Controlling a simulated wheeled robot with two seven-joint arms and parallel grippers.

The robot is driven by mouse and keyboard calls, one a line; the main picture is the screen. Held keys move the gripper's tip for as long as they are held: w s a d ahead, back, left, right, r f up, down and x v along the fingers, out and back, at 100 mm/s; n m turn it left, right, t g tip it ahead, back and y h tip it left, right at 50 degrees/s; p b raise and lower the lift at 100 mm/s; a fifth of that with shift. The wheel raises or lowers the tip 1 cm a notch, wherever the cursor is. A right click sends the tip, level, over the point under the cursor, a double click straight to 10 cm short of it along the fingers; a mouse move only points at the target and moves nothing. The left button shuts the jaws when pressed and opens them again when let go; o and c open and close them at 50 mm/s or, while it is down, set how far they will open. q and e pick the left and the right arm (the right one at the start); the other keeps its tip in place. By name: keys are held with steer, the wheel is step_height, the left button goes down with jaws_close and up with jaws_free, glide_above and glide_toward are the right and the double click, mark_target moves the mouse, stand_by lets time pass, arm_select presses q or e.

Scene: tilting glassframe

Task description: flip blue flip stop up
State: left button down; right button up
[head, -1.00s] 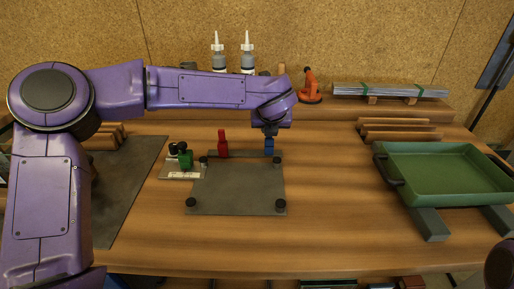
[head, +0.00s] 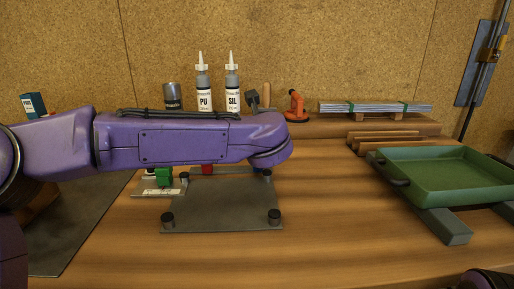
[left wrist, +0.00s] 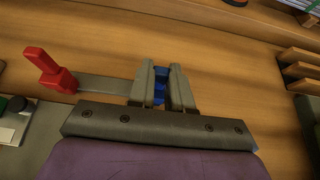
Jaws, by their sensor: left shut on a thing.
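The blue flip stop (left wrist: 160,88) shows between the two grey fingers of my left gripper (left wrist: 162,75) in the left wrist view. The gripper is shut on it. The fingers hide most of the stop, so its tilt cannot be told. In the head view only a small blue bit (head: 267,173) shows below the end of my left arm, at the back right corner of the grey plate (head: 220,210). The red flip stop (left wrist: 50,72) stands up at the left end of the grey bar (left wrist: 105,87).
A green part (head: 164,177) sits on a small base left of the plate. A green tray (head: 440,175) stands on grey blocks at the right. Two bottles (head: 204,92) stand behind my arm. The table between plate and tray is clear.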

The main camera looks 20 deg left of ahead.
arm_select(q)
steer(key=shift+r, duration=0.2)
steer(key=c, duration=1)
jaws_free()
steer(key=shift+f, duration=0.1)
steer(key=shift+c, duration=0.2)
steer(key=v, duration=1)
steer(key=shift+s, duration=0.2)
steer(key=shift+d, duration=0.1)
